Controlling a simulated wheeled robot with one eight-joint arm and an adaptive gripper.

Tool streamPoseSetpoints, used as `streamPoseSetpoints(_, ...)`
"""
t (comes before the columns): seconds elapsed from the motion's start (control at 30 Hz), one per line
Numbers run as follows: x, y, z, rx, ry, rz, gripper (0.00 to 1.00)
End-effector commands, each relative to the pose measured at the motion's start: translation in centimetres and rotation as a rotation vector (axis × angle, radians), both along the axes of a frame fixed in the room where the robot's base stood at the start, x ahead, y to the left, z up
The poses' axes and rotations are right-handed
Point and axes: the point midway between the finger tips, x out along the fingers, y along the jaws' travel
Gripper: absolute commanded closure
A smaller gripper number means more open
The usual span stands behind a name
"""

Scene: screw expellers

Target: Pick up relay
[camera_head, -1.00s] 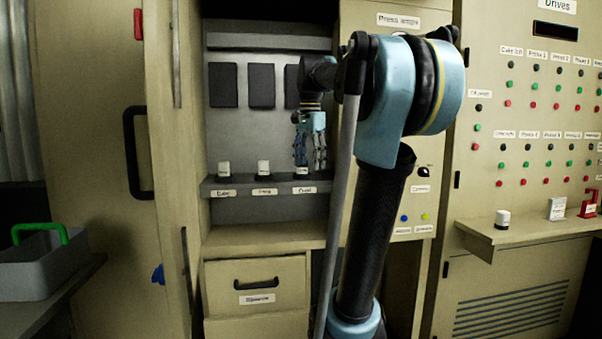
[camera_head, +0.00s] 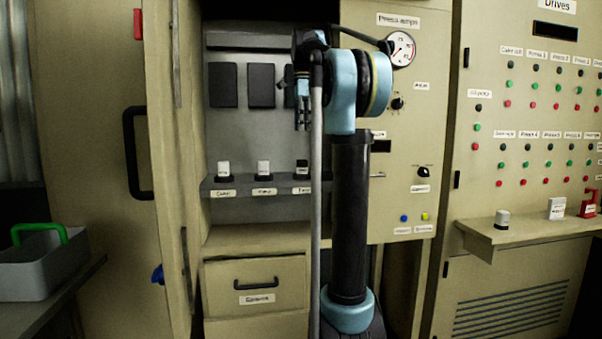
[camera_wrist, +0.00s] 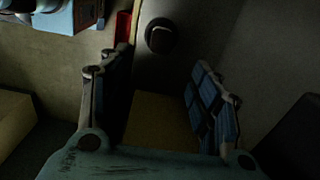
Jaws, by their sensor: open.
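A similar block (camera_head: 502,219) stands on the ledge at right. I cannot tell which one the task means. My gripper (camera_head: 302,127) hangs above the right shelf block, apart from it, fingers down. In the wrist view my gripper (camera_wrist: 166,100) is open, with no object held between its fingers.
The shelf (camera_head: 240,187) sits above a drawer (camera_head: 256,284). The cabinet door (camera_head: 95,150) stands at left. The right ledge (camera_head: 530,235) also bears a white box (camera_head: 557,208) and a red item (camera_head: 588,205). A grey tote (camera_head: 35,268) is at far left.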

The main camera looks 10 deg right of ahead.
Motion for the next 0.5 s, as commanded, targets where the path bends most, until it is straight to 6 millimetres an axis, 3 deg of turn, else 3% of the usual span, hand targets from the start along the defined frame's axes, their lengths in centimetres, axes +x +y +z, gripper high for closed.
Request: streamPoseSetpoints(0.5, 0.0, 0.0, -8.0, 0.000, 0.000, 0.002, 0.43)
